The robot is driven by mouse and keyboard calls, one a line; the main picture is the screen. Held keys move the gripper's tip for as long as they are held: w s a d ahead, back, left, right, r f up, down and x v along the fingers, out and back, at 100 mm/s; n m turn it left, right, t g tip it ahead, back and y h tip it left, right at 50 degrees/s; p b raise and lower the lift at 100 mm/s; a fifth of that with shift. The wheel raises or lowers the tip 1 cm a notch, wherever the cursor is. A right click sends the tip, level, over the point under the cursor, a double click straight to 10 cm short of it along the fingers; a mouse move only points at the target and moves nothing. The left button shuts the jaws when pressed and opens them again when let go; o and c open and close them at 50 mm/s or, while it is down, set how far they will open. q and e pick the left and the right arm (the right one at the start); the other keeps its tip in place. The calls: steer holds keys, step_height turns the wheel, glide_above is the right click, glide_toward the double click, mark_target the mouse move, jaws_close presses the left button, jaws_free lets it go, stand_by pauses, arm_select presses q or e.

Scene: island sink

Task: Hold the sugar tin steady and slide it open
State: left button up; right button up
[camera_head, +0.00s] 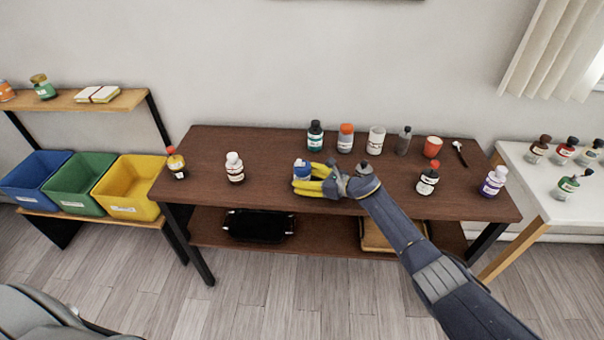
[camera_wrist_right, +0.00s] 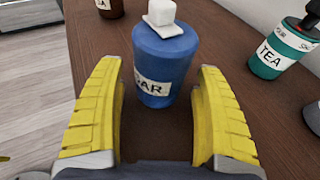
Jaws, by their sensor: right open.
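The sugar tin (camera_wrist_right: 166,62) is blue with a white label reading partly "AR" and a white knob on top. It stands upright on the brown table, and in the head view (camera_head: 301,168) it is at the front middle, partly hidden by my yellow fingers. My right gripper (camera_head: 310,181) is open, with one finger on each side of the near part of the tin. In the right wrist view the fingers (camera_wrist_right: 160,100) show gaps to the tin on both sides.
A green tea bottle (camera_wrist_right: 282,50) stands right of the tin in the wrist view. A white bottle (camera_head: 234,167) stands left. The tabletop (camera_head: 270,150) behind the tin is partly clear.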

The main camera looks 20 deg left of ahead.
steer(key=shift+a, duration=0.25)
steer(key=shift+c, duration=0.2)
steer(key=shift+f, duration=0.1)
steer(key=c, duration=1.2)
steer(key=shift+o, duration=0.2)
stand_by(0.4)
